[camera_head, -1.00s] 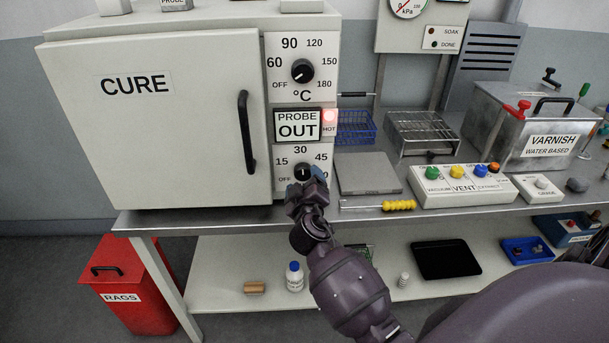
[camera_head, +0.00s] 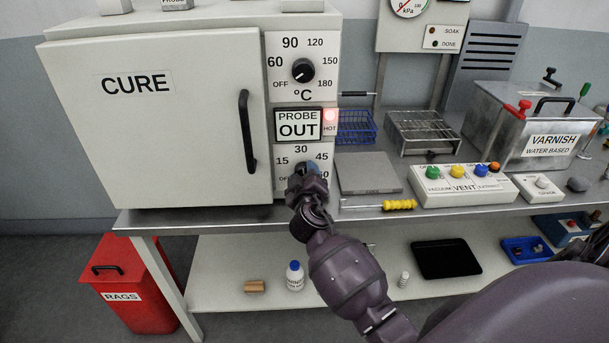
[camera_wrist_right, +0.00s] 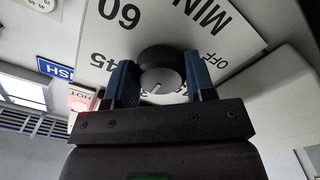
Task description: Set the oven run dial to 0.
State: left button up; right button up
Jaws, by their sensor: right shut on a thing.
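The oven (camera_head: 165,150) is a pale box with a CURE door and a control panel on its right. The lower black run dial (camera_wrist_right: 160,75) has a scale of 15, 30, 45, 60 and OFF. My right gripper (camera_head: 306,169) is at this dial and hides most of it in the head view. In the right wrist view its two blue fingers (camera_wrist_right: 163,83) are shut on the dial from both sides. The dial's white mark points down-left there, near the hidden 30 side of the scale. My left gripper is not in view.
A temperature dial (camera_head: 303,71) sits above, with a PROBE OUT sign (camera_head: 298,125) and lit HOT lamp (camera_head: 330,117) between. The door handle (camera_head: 247,130) stands out left of the panel. A yellow-handled screwdriver (camera_head: 398,205) and grey plate (camera_head: 368,173) lie right on the bench.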

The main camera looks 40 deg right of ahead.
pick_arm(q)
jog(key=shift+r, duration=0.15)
pick_arm(e)
jog(key=shift+n, duration=0.4)
jog(key=n+p, duration=0.1)
jog(key=n, duration=0.2)
jog(key=shift+r, duration=0.15)
jog(key=n+p, duration=0.1)
jog(key=n, duration=0.2)
jog(key=shift+n, duration=0.4)
jog(key=n+p, duration=0.2)
jog(key=n, duration=0.2)
jog(key=shift+r, duration=0.1)
jog(key=n+p, duration=0.2)
jog(key=n, duration=0.3)
jog(key=shift+p, duration=0.3)
pick_arm(q)
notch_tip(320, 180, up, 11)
jog(key=p, duration=0.4)
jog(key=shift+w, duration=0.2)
pick_arm(e)
jog(key=n, duration=0.7)
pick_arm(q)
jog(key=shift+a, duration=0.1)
pick_arm(e)
jog(key=shift+n, duration=0.3)
